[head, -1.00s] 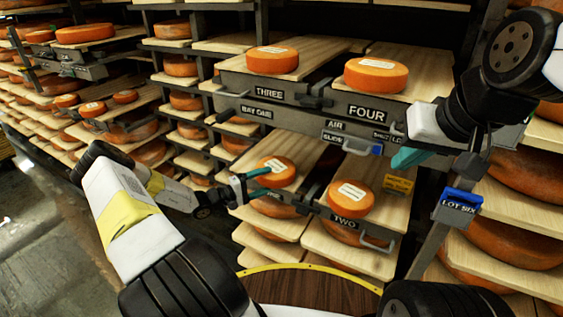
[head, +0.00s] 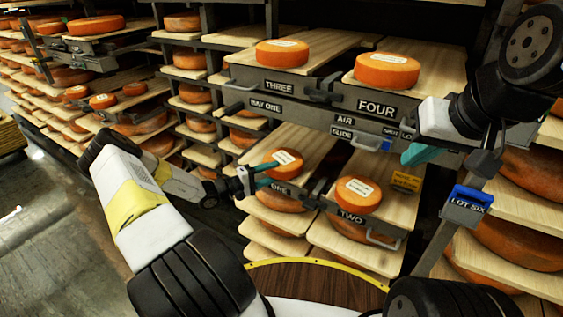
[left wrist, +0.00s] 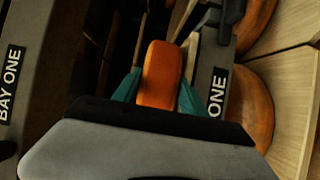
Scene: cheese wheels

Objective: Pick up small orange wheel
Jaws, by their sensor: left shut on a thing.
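The small orange wheel (head: 286,162), with a white label on top, is at the front of the board marked ONE on the lower shelf in the head view. My left gripper (head: 267,168) reaches it from the left with its teal fingers. In the left wrist view the wheel (left wrist: 160,75) sits between the two teal fingers (left wrist: 158,90), one on each side, and they are shut on it. I cannot tell whether it is clear of the board. My right gripper (head: 421,154) shows a teal finger at the right, near the AIR panel; its opening is hidden.
Another labelled wheel (head: 358,195) sits on the board marked TWO. Wheels stand above on boards THREE (head: 282,53) and FOUR (head: 387,70). The upper shelf front (head: 320,100) overhangs the lower boards. A blue LOT SIX holder (head: 467,200) is at right.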

